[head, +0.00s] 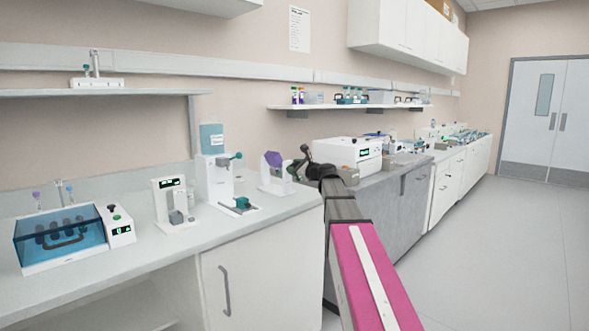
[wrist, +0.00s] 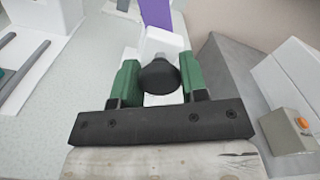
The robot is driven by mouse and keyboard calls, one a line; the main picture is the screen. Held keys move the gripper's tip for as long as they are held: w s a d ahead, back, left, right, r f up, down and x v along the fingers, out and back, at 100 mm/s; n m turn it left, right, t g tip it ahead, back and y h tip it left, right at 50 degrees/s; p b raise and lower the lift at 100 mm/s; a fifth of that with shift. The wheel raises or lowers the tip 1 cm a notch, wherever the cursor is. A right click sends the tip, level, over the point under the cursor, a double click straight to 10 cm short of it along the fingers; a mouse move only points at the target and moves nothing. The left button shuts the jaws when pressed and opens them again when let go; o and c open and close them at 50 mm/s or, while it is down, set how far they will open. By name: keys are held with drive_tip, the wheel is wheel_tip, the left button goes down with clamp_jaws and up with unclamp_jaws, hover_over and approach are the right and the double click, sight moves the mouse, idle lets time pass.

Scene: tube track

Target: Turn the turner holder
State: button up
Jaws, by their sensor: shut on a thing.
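The turner holder looks to be the small white stand (head: 274,188) with a tilted purple piece (head: 273,159), on the counter in the head view. The purple piece (wrist: 156,14) also shows at the top of the wrist view, behind a white block (wrist: 162,43). A round black knob (wrist: 159,78) sits in front of that block. My gripper (wrist: 160,74) has its two green fingers on either side of the knob and is shut on it. In the head view my gripper (head: 301,162) is at the right side of the stand; its fingertips are too small to make out.
Left of the stand are a white dispenser (head: 217,180) with a blue bottle, a small white device (head: 173,204) and a blue-lidded box (head: 62,238). A white machine (head: 347,153) stands to the right on a grey, lower bench. The floor at right is clear.

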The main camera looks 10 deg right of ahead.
idle(0.3)
drive_tip(key=o, duration=0.9)
drive_tip(key=v, duration=1.1)
drive_tip(key=shift+c, duration=0.2)
